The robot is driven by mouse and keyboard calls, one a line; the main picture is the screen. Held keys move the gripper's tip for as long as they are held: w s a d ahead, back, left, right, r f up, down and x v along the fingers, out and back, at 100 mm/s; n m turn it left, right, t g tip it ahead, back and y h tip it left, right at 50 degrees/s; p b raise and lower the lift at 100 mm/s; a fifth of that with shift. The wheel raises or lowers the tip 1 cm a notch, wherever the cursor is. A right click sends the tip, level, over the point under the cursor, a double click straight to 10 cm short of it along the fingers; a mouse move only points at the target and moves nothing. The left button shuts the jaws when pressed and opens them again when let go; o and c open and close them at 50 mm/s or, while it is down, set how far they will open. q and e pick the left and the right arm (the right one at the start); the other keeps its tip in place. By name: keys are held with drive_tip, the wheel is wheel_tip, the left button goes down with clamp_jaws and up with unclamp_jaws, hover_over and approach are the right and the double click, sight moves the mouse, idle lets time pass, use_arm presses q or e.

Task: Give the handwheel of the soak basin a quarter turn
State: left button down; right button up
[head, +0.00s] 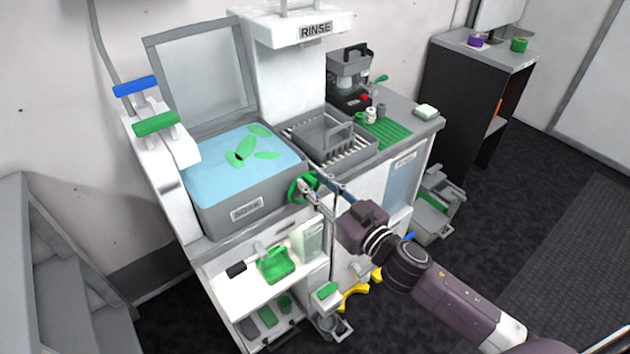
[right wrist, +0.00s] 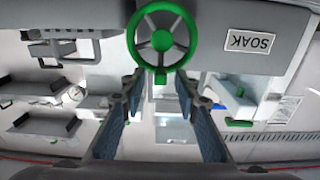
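The soak basin (head: 203,205) is a grey tank of blue water, with a SOAK label (head: 247,209) on its front. Its green handwheel (head: 293,190) sits on the front near the right corner, partly covered by my right gripper (head: 316,186) in the head view. In the right wrist view the handwheel (right wrist: 161,42) is a spoked ring with a round hub and a small green tab at its lower edge. My right gripper (right wrist: 160,88) is open, its fingertips apart on either side just below the wheel. Contact cannot be told. My left gripper is not in view.
Green leaf-like pieces (head: 240,152) lie in the water. A slatted rack with a grey basket (head: 325,132) stands right of the basin. Blue (head: 136,86) and green (head: 156,123) handles stand at its left. An open shelf (head: 235,290) with a green tray (head: 275,265) lies below.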

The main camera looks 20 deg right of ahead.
drive_tip(key=shift+w, duration=0.2)
clamp_jaws()
